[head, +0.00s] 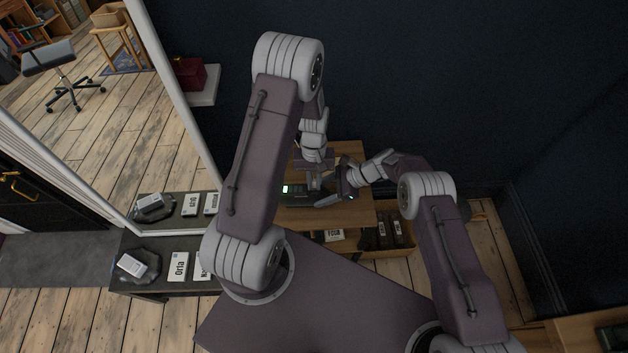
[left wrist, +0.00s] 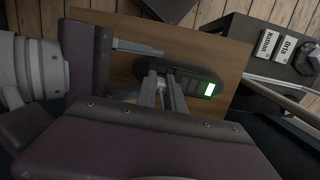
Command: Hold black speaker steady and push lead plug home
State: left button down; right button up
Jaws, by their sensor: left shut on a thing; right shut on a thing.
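The black speaker (head: 297,194) lies on a wooden table. It also shows in the left wrist view as a dark, rounded body (left wrist: 192,83) with a lit green-white display (left wrist: 209,90) at its right end. My left gripper (head: 313,188) reaches down onto it; its fingers (left wrist: 162,88) are shut on the speaker's middle part. My right gripper (head: 336,190) comes in from the right and is shut close beside the speaker's other end. In the left wrist view the right gripper (left wrist: 130,72) is at the left. The lead plug is hidden by the right gripper; I cannot tell how it sits against the speaker.
The wooden tabletop (head: 345,214) is mostly bare around the speaker. A mirror and a dark wall stand behind.

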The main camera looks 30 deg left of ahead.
pick_arm(q)
jog(key=shift+f, duration=0.35)
jog(key=c, duration=1.4)
grip_release()
jog(key=shift+o, duration=0.2)
notch_tip(320, 180, up, 12)
jog(key=w, duration=0.1)
jog(key=shift+w+a, duration=0.25)
jog(key=shift+a, duration=0.2)
jog(key=shift+f, duration=0.1)
pick_arm(e)
jog(key=o, duration=1.2)
